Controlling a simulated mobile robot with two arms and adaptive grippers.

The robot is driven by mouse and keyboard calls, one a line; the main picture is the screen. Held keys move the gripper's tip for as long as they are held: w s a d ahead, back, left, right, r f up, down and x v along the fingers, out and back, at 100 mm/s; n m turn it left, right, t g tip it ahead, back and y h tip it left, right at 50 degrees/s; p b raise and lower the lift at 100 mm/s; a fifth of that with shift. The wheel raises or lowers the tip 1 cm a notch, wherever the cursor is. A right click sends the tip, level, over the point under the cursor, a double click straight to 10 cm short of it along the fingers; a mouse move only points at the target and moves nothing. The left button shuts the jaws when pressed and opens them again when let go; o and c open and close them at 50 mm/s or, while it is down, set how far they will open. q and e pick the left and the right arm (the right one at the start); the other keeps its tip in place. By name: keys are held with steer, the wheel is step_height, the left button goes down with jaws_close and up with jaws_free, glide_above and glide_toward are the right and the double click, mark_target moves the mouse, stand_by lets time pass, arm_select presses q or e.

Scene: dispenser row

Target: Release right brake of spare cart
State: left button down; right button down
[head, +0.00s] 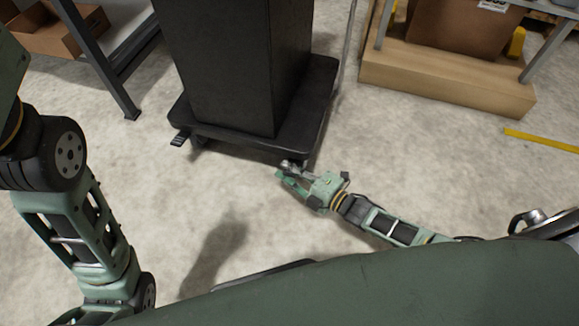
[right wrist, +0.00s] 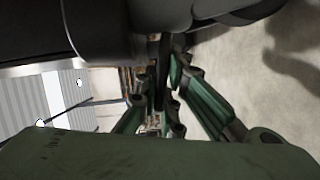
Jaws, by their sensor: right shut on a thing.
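The spare cart (head: 318,100) has a low black platform and carries a tall dark block. My right gripper (head: 284,170) is at the platform's near right corner, low by the floor. In the right wrist view, the fingers of my right gripper (right wrist: 165,95) are shut on a thin dark piece, the right brake (right wrist: 164,75), under the black platform edge. In the head view the gripper covers most of this brake. The left brake pedal (head: 180,138) sticks out at the platform's left corner. My left arm shows at the left, but its gripper is out of view.
A wooden platform (head: 440,92) with a cardboard box (head: 462,28) stands at the back right. A grey rack leg (head: 110,75) is at the back left. A yellow floor line (head: 540,140) lies at the right. The floor before the cart is clear.

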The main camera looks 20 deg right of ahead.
stand_by(0.3)
steer(key=c, duration=2.2)
jaws_free()
steer(key=shift+o, duration=0.2)
steer(key=v, duration=1.2)
